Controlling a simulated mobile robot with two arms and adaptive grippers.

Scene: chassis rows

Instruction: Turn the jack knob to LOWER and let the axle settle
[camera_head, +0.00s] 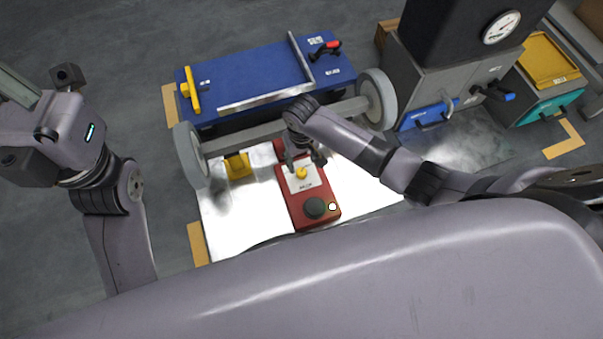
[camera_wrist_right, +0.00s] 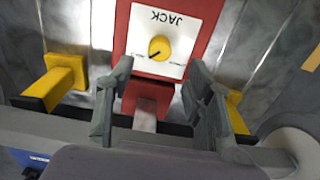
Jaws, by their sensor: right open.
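The red jack (camera_head: 327,214) lies on the bright metal plate, with a white panel lettered JACK and a yellow knob (camera_head: 301,173) on it. The knob also shows in the right wrist view (camera_wrist_right: 159,47), with a dark pointer mark toward the lower left; the small labels are not legible. My right gripper (camera_head: 303,161) is open just above the panel, its fingers (camera_wrist_right: 157,85) apart and short of the knob, not touching it. The grey axle (camera_head: 262,132) with a wheel at each end spans behind the jack. My left gripper is not clearly seen; its arm stands at the left.
A blue chassis (camera_head: 250,78) with a yellow handle and a red handle lies behind the axle. Yellow stands (camera_wrist_right: 62,82) flank the jack. Grey cabinets with blue and teal drawers (camera_head: 541,105) stand at the right. The bright plate (camera_head: 225,222) is clear left of the jack.

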